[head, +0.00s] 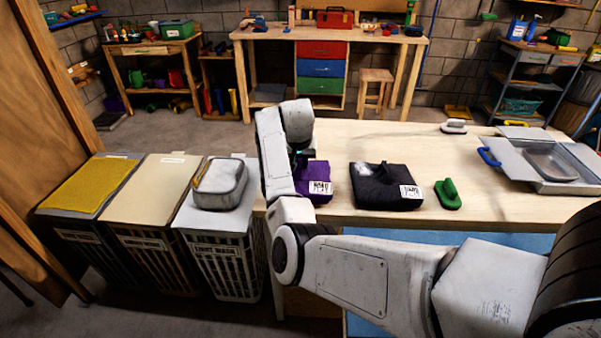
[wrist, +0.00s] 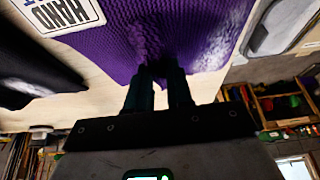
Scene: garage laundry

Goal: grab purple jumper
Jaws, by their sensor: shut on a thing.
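The purple jumper (head: 318,184) is folded, with a white label, on the left part of the wooden table (head: 400,142). My arm partly hides it in the head view. My gripper (head: 303,156) is at the jumper. In the wrist view the purple knit (wrist: 125,45) fills the top middle, and its label reads "HAND" in part. My gripper's two dark fingers (wrist: 159,75) are close together with their tips against the knit, shut on a bunched part of it. I cannot tell whether the jumper is lifted off the table.
A black folded garment (head: 383,186) lies right of the jumper, then a green brush (head: 448,194). A grey tray (head: 545,162) is at the table's right. Hampers stand at left, one topped by a grey padded bag (head: 220,183). The table's back middle is mostly clear.

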